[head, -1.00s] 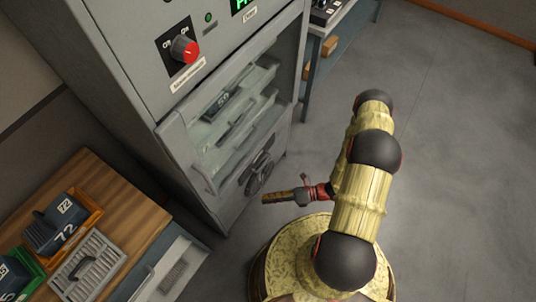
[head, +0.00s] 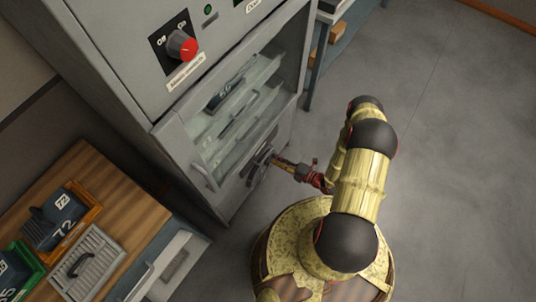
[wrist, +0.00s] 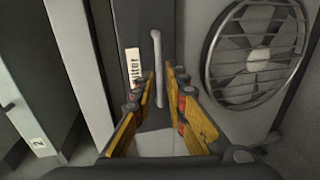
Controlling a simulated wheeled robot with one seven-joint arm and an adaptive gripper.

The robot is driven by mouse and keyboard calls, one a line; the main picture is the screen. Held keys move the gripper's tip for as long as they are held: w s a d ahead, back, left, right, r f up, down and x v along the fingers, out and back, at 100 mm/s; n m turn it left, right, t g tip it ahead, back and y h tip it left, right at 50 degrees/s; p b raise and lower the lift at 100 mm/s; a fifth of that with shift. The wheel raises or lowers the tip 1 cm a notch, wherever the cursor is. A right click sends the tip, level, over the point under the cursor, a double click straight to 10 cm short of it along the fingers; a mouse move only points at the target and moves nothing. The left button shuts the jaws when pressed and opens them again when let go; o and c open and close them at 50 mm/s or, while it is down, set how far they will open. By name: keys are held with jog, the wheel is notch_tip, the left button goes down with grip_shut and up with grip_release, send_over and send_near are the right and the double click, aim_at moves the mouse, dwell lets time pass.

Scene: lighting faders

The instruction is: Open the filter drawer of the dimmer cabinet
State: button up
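The dimmer cabinet (head: 115,75) is the tall grey unit at the left of the head view. In the wrist view, the filter drawer is a narrow dark grey front with a white "Filter" label (wrist: 133,68) turned sideways. Its light bar handle (wrist: 157,66) lies straight ahead, lined up with the gap between my fingertips. My gripper (wrist: 161,77) is open, with yellow fingers apart and nothing visibly held. Whether the fingertips reach around the handle is hard to tell. In the head view my gripper (head: 277,161) is close to the cabinet's lower front; I cannot make out the drawer there.
A round fan grille (wrist: 257,52) is right of the drawer in the wrist view. A glass-fronted door (head: 235,105) is above my gripper in the head view. A wooden-topped bench (head: 125,195) with bins stands at left. Grey floor (head: 450,150) is clear at right.

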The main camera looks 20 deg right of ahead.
aim_at(268, 154)
jog(key=shift+b+x, duration=0.5)
jog(key=shift+x, duration=2.25)
jog(key=shift+c, duration=0.7)
grip_shut()
jog(key=f+b+v, duration=0.1)
jog(key=f+v, duration=0.1)
jog(key=v, duration=0.9)
jog(key=s+f+b+v, duration=0.1)
jog(key=f+b+v, duration=0.1)
jog(key=v, duration=1)
jog(key=shift+d+f, duration=0.35)
jog(key=shift+f, duration=0.05)
jog(key=shift+o, duration=0.7)
grip_release()
